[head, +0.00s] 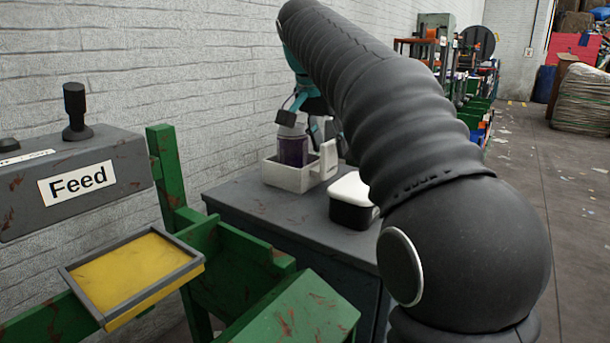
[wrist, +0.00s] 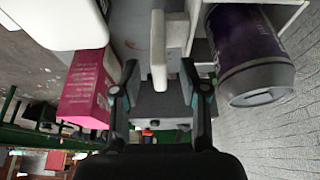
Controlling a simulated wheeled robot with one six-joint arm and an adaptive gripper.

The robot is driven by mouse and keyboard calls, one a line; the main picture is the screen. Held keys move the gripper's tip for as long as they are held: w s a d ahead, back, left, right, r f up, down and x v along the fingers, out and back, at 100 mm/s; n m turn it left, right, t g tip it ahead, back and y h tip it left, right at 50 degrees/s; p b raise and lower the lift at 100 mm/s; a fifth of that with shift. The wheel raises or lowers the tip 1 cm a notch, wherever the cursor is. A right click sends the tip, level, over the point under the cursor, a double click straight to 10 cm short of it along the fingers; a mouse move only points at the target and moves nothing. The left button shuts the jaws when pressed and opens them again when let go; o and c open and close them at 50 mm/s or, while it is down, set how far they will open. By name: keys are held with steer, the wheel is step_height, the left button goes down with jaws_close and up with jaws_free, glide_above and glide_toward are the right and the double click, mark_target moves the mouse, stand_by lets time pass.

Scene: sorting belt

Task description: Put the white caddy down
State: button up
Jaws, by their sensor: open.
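The white caddy (head: 283,178) appears to sit upright on the grey cabinet top (head: 238,192), with a purple can (head: 293,148) standing inside it. Its upright handle plate (head: 328,160) is on its right side in the head view. In the wrist view the handle (wrist: 158,50) lies between the two fingers of my gripper (wrist: 158,72), with a visible gap on each side. My gripper is open. The can (wrist: 250,60) also shows in the wrist view, to the right of the fingers. In the head view my arm partly hides the gripper.
A black tub with a white lid (head: 352,197) stands on the cabinet just right of the caddy. A pink box (wrist: 87,88) shows left of my fingers in the wrist view. A green frame and the Feed box (head: 80,180) stand at left; a brick wall is behind.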

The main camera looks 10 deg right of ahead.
steer(key=shift+w+d+f, duration=0.1)
steer(key=shift+f, duration=0.2)
jaws_close()
steer(key=shift+r, duration=0.15)
